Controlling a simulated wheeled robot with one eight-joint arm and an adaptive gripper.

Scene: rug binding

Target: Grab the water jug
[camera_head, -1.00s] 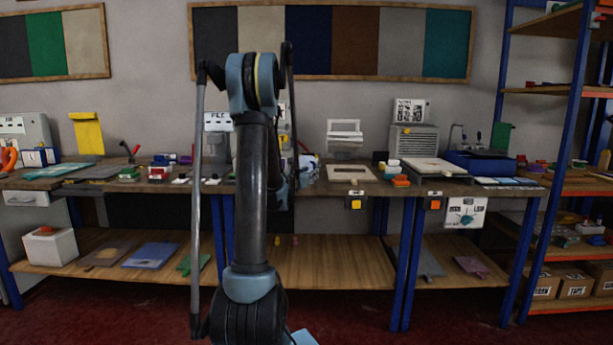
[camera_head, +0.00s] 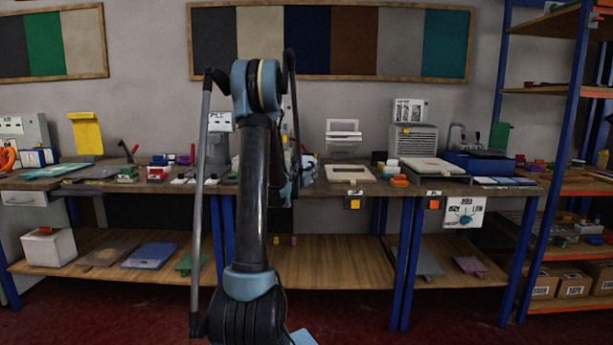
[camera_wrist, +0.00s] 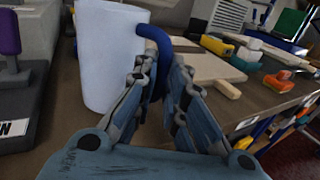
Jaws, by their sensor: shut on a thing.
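The water jug (camera_wrist: 107,62) is a pale white vessel with a blue handle (camera_wrist: 152,35), upright at the upper left of the wrist view. My gripper (camera_wrist: 160,75) is in front of it, its two fingers closed around the lower part of the blue handle. The jug's body is to the left of the fingers. The fingers hide part of the handle. In the head view my arm covers the jug's place on the workbench, and the jug cannot be made out clearly there.
The workbench (camera_head: 330,186) carries grey machines on the jug's left and a pale board (camera_wrist: 205,68) on its right. An orange tool (camera_wrist: 278,81) lies near the front edge. A blue-framed shelf rack (camera_head: 548,170) stands at the right.

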